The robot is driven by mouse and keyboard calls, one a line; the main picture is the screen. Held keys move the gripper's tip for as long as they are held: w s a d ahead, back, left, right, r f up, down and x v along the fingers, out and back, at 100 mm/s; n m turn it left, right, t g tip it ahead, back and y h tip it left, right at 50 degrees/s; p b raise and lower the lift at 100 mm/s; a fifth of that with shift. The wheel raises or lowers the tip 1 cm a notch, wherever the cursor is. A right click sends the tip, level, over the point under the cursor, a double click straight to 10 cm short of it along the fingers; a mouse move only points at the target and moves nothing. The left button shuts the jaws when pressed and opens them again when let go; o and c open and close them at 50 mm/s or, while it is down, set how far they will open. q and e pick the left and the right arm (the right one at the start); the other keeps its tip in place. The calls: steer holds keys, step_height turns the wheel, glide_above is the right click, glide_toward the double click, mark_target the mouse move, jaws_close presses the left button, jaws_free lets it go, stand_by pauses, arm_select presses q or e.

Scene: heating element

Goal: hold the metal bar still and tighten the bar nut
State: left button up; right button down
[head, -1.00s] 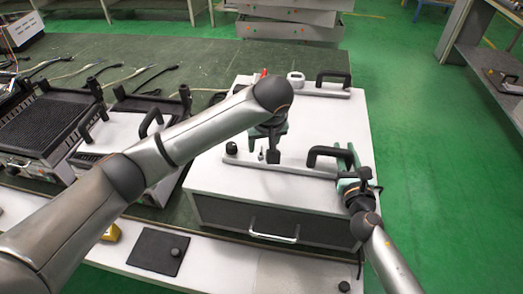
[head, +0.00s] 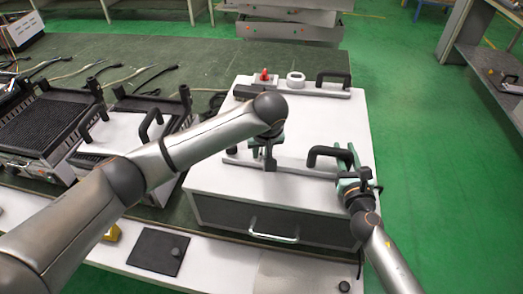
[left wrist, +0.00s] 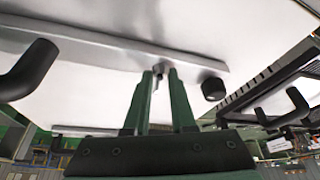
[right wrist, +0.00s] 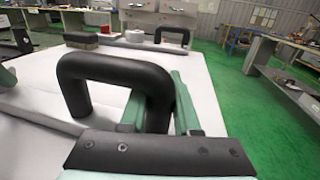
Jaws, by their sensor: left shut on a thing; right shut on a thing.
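The metal bar (head: 295,167) lies along the near part of the white box top, with a black arched handle (head: 315,152) at its right end. My right gripper (head: 347,170) is shut on that handle; in the right wrist view its fingers (right wrist: 158,100) straddle the right leg of the handle (right wrist: 95,62).
A black knob (left wrist: 213,88) sits beside the bar. A second bar with a black handle (head: 333,77), a white ring (head: 295,79) and a red-topped part (head: 265,75) lie at the back of the box top. Grills (head: 40,125) stand to the left.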

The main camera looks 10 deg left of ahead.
arm_select(q)
jaws_close()
steer(key=shift+m, duration=0.3)
